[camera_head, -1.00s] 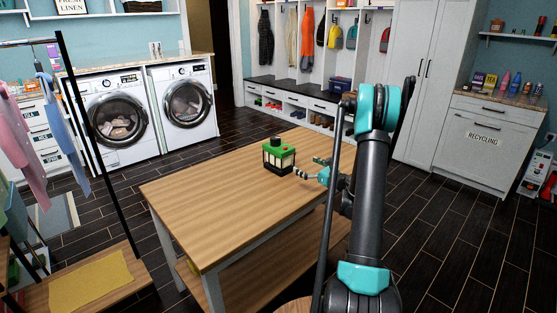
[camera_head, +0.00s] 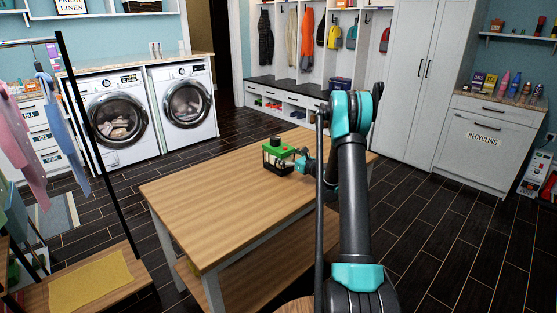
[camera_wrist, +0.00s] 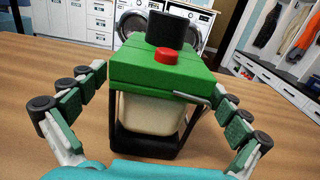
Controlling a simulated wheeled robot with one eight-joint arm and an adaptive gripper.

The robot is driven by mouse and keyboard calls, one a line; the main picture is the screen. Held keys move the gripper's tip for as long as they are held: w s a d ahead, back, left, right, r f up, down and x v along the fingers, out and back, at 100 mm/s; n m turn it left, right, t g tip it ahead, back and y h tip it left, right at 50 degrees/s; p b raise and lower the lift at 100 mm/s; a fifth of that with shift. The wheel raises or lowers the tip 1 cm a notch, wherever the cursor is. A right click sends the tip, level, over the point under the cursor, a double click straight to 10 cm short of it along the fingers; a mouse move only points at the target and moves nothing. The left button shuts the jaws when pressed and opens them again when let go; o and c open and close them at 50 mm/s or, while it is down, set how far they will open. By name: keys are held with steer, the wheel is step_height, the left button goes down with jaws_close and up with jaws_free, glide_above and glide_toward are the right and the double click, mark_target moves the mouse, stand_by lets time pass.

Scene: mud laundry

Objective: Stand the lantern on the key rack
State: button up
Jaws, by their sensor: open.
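The lantern (camera_head: 280,157) stands upright on the wooden table. It has a green top with a black cap and red button, a dark frame and a pale body, seen close up in the wrist view (camera_wrist: 160,75). My gripper (camera_head: 299,159) is at its right side in the head view. In the wrist view my gripper's open fingers (camera_wrist: 152,105) reach along both sides of the lantern, with gaps visible between the fingers and its body. I cannot make out a key rack for certain in these frames.
The table top (camera_head: 215,200) is otherwise bare. A clothes rail (camera_head: 95,140) stands at the left. Two washing machines (camera_head: 185,100) and a coat-hook bench (camera_head: 290,92) are behind. A recycling cabinet (camera_head: 485,145) stands at the right.

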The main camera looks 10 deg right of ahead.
steer(key=x, duration=0.4)
steer(key=shift+w+a+r, duration=0.15)
steer(key=shift+r, duration=0.05)
steer(key=c, duration=1.8)
steer(key=shift+c, duration=0.2)
steer(key=shift+r, duration=0.15)
